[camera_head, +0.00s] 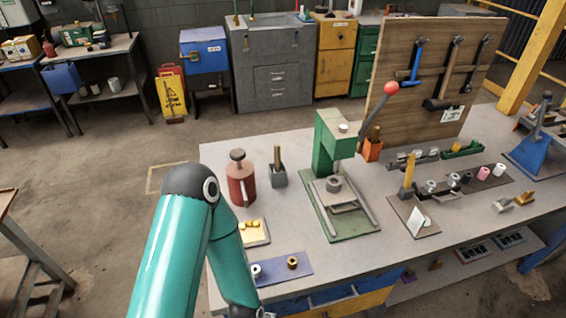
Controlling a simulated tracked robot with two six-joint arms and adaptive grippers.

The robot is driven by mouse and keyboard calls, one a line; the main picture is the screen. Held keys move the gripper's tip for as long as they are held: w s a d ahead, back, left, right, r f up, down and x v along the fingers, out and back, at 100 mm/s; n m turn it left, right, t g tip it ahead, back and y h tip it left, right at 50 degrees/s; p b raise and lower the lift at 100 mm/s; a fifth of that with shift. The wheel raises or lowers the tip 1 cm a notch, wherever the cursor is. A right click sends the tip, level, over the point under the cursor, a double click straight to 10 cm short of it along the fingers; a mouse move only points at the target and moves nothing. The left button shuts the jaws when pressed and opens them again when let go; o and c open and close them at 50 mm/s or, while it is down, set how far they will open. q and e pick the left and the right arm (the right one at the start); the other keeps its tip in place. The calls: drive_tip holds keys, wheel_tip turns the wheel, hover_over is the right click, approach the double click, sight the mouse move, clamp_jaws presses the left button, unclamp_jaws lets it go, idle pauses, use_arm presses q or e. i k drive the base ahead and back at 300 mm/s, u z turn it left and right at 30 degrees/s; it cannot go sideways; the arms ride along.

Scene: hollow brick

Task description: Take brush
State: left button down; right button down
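A wooden handle (277,156) stands upright in a small grey holder (279,177) on the workbench, right of a red can. It may be the brush; its lower end is hidden in the holder. A second brown handle (375,133) sticks up from an orange holder (372,151) behind the green press; I cannot tell whether it is a brush. My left arm rises at the bottom left and bends down at the bench's left edge. Its gripper is below the picture, and my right gripper is not in view.
The workbench (290,222) holds a red can (240,181), a green press (335,150) with a red-knobbed lever, a blue mat (281,270) with small parts, and a tray (254,233) with yellow pieces. A tool board (415,110) stands at the back.

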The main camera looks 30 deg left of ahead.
sight(277, 150)
drive_tip(key=u, duration=0.9)
drive_tip(key=k, duration=1.8)
drive_tip(key=z, duration=0.5)
drive_tip(key=i, duration=1.05)
drive_tip(key=u, duration=0.05)
